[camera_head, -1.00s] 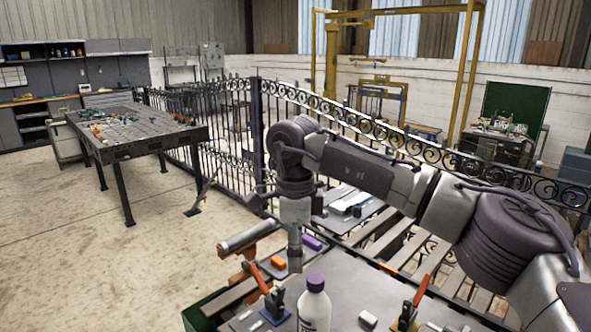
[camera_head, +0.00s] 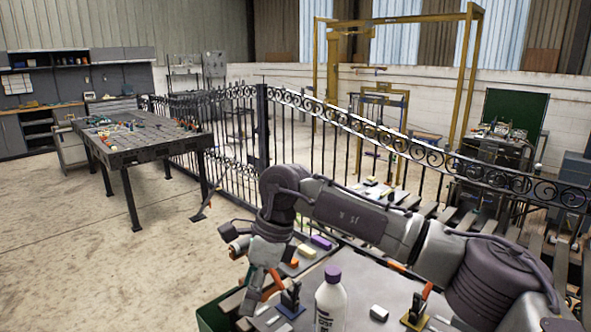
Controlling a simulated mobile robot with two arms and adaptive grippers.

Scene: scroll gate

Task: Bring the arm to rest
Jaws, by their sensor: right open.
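My right arm comes in from the right, low over the workbench (camera_head: 385,285). Its dark wrist bends down at the bench's left end. My right gripper (camera_head: 252,290) points down there, open, with nothing seen between its fingers. It is left of the white bottle with the purple cap (camera_head: 331,302) and close to a clamp with an orange handle (camera_head: 290,298); whether they touch I cannot tell. My left gripper is out of view.
A second orange-handled clamp (camera_head: 416,308) and a white block (camera_head: 379,313) are on the bench. A black scroll gate (camera_head: 330,150) stands behind my arm. A dark work table (camera_head: 140,140) stands far left. The concrete floor (camera_head: 80,250) at left is clear.

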